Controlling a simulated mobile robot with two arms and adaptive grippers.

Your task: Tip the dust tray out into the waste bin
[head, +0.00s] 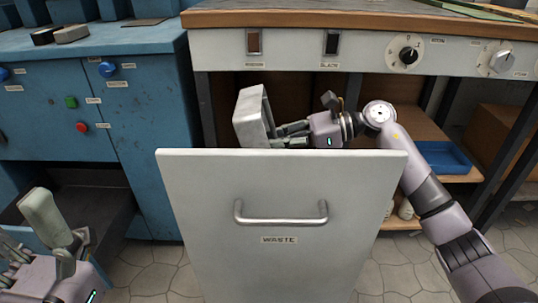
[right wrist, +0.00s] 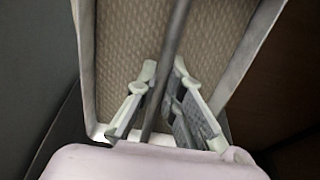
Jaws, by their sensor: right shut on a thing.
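The waste bin (head: 280,215) is a pale grey pull-out front with a bar handle and a WASTE label; its inside is hidden behind this front. The dust tray (head: 249,118) is grey and shallow, steeply tilted on edge above the bin, left of my right gripper (head: 285,135). My right gripper is shut on the tray's dark rod-like handle, which runs between the fingers (right wrist: 166,72) in the right wrist view. That view shows the tray's tan, textured face (right wrist: 125,45) between pale rims; I cannot tell whether dust lies there. My left gripper (head: 40,245) is at the lower left, empty, fingers apart.
A workbench (head: 225,52) with switches and knobs overhangs the bin from behind. A blue cabinet (head: 135,125) with buttons stands close on the left. A blue tray (head: 443,158) sits on a shelf at right. Tiled floor (head: 145,265) is free beside the bin.

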